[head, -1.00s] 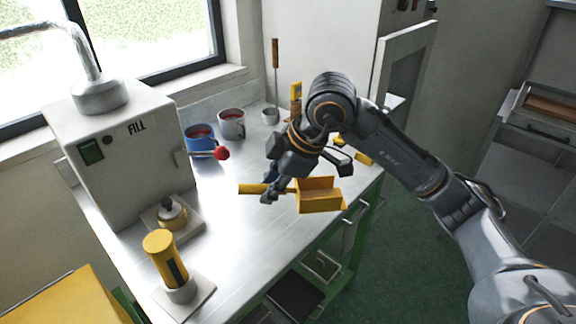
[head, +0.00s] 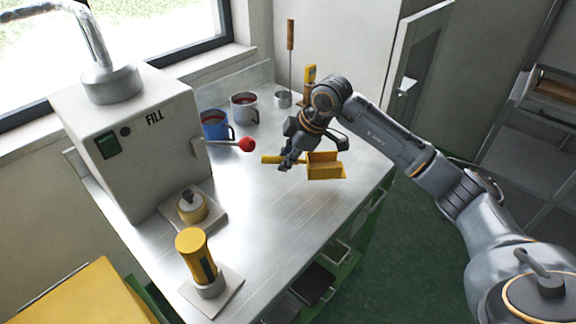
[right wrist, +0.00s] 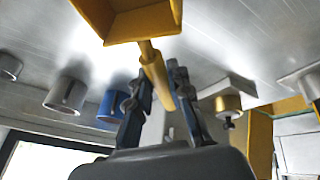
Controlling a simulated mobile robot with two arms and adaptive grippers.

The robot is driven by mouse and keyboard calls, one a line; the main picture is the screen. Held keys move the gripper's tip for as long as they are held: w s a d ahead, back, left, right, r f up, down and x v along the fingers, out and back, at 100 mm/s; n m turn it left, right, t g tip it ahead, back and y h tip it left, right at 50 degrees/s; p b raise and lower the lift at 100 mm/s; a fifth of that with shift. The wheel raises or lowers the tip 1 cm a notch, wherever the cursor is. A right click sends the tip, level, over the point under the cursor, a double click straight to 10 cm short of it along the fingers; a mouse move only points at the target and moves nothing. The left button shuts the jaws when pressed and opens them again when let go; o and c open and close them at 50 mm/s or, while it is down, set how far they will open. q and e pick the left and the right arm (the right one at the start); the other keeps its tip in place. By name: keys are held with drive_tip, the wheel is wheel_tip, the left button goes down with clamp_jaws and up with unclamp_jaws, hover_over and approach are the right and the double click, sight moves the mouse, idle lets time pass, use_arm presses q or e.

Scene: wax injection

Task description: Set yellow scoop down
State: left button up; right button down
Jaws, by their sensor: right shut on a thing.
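The yellow scoop (head: 325,165) has a square open box and a round handle. It is over the right part of the metal bench. My right gripper (head: 287,163) is shut on the scoop's handle, just left of the box. In the right wrist view, the handle (right wrist: 152,62) runs between the fingers (right wrist: 158,85) and the box (right wrist: 130,22) is at the top. I cannot tell whether the scoop touches the bench top (head: 255,215). My left gripper is not in view.
A grey FILL machine (head: 140,150) with a red-knobbed lever (head: 247,144) stands at the left. Blue (head: 214,125) and grey (head: 244,108) mugs stand behind. A yellow cylinder (head: 196,255) stands on a plate at the front. The bench middle is clear.

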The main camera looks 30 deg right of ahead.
sight(308, 163)
drive_tip(key=shift+w+d+f, duration=0.3)
drive_tip(key=shift+d+f, duration=0.05)
drive_tip(key=shift+f, duration=0.2)
drive_tip(key=shift+w+d+f+p, duration=0.15)
drive_tip(key=shift+f+p, duration=0.1)
drive_tip(key=shift+f, duration=0.7)
drive_tip(key=shift+w+d+f+p, duration=0.15)
drive_tip(key=shift+f+p, duration=0.1)
drive_tip(key=shift+f, duration=0.7)
drive_tip(key=shift+a, duration=0.1)
drive_tip(key=c, duration=1.2)
unclamp_jaws()
drive_tip(key=shift+f, duration=0.1)
drive_tip(key=b+v, duration=0.1)
drive_tip(key=v, duration=1.1)
drive_tip(key=shift+s, duration=0.15)
